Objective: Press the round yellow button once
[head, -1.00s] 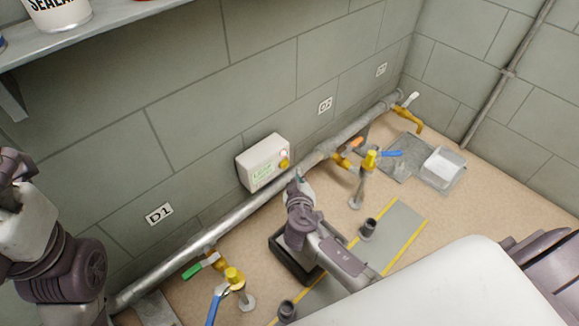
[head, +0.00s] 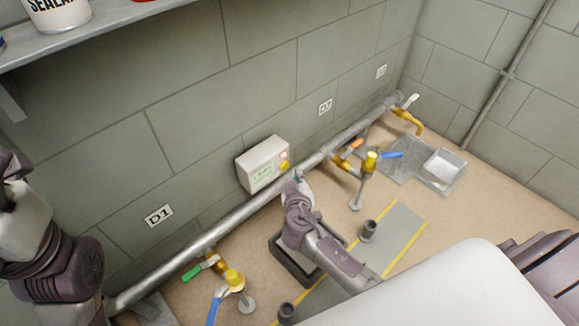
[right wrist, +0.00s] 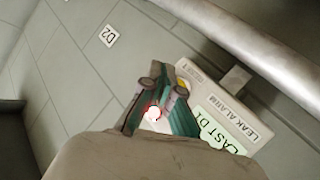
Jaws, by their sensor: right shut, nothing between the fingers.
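The round yellow button (head: 284,167) is on the right part of the front of a pale wall box (head: 263,163). A lit red lamp (head: 284,155) sits just above it. My right gripper (head: 298,176) is shut and empty, its tips close to the box, just right of and below the button; I cannot tell if they touch. In the right wrist view the shut fingers (right wrist: 158,100) are in front of the box (right wrist: 185,75), with the lamp (right wrist: 153,113) glowing beside them.
A grey pipe (head: 240,213) runs along the wall just below the box. A shelf (head: 100,30) juts out at upper left. A dark tray (head: 283,258) lies under my right arm.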

